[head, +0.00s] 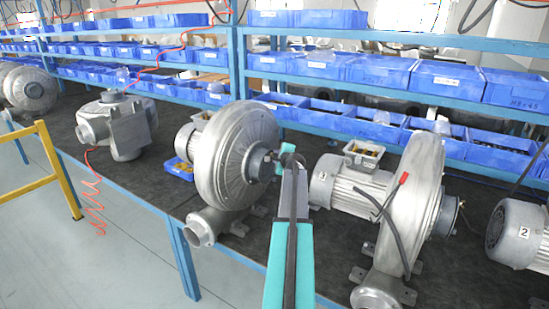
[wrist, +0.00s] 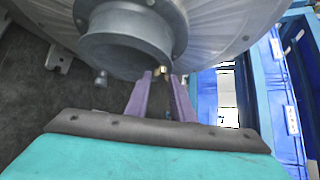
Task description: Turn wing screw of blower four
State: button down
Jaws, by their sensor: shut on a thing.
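The blower at my gripper (head: 282,160) is a grey metal snail-shaped unit (head: 229,150) in the middle of the head view. No number shows on it, but the two to its right bear 3 and 2. In the wrist view, its round collar (wrist: 125,40) fills the top. A small brass-coloured wing screw (wrist: 161,71) sits at the collar's lower right edge. My gripper's two purple fingers (wrist: 160,84) reach up to the screw, one on each side, and are shut on it. The fingertips are small in the head view and the screw is hidden there.
Blower three (head: 380,195) stands close on the right, with a dark hose and red-handled piece on it. Blower two (head: 519,233) is at the right edge. More blowers (head: 118,125) stand to the left. Blue bins (head: 376,72) fill the shelves behind. A yellow rail (head: 58,170) is at left.

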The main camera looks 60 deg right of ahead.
jog(key=c, duration=2.5)
grip_release()
jog(key=shift+w+d+r+m+g+y+p, duration=0.15)
jog(key=shift+d+r+m+g+y, duration=0.15)
jog(key=shift+r+m+y, duration=0.3)
jog(key=shift+d+r+m+g+y+p, duration=0.15)
jog(key=shift+d+r+m+g+y, duration=0.2)
jog(key=shift+y, duration=0.45)
jog(key=shift+o, duration=0.2)
jog(key=shift+m+y, duration=0.55)
jog(key=shift+y, duration=0.15)
jog(key=shift+m+y, duration=0.3)
jog(key=shift+y, duration=0.2)
jog(key=shift+a+f, duration=0.1)
jog(key=shift+f, duration=0.05)
